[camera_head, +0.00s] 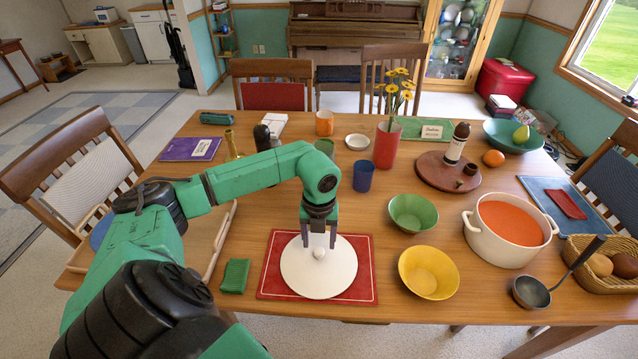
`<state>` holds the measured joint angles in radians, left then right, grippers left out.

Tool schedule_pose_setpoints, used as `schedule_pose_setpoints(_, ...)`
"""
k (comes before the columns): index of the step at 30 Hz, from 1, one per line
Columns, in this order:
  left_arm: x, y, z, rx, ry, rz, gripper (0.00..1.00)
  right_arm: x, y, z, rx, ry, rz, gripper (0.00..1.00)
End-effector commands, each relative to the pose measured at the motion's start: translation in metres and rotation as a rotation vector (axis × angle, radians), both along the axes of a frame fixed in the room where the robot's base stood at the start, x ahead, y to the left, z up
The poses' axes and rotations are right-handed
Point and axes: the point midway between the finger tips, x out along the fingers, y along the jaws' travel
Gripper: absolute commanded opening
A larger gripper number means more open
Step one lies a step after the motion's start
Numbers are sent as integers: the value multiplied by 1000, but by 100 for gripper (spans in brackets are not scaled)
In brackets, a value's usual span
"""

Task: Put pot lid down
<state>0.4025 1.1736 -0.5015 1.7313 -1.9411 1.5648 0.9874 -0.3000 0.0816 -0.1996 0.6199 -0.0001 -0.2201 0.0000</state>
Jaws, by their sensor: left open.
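The white round pot lid (302,275) with a small knob (319,253) lies flat on a red mat (361,286) at the front of the table. My left gripper (319,244) points down just above the knob, open, with its fingers either side of it in the picture. I cannot tell if a finger touches the knob. The white pot (507,246), full of orange soup, stands uncovered at the right. My right gripper is not in view.
A yellow bowl (429,273) and a green bowl (413,213) stand right of the mat. A folded green cloth (235,276) lies left of it. A blue cup (363,176) and red vase (387,146) stand behind. A ladle (540,287) lies at the front right.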

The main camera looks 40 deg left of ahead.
Motion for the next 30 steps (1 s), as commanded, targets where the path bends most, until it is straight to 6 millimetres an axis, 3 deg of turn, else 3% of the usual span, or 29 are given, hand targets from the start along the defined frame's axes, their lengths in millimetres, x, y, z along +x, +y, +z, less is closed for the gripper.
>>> schedule_pose_setpoints(6,1,0,57,1,-7,0,65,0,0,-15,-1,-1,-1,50)
schedule_pose_setpoints(11,1,0,83,0,-3,0,65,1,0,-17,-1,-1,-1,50)
schedule_pose_setpoints(30,0,0,87,-1,-1,0,65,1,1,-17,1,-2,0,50)
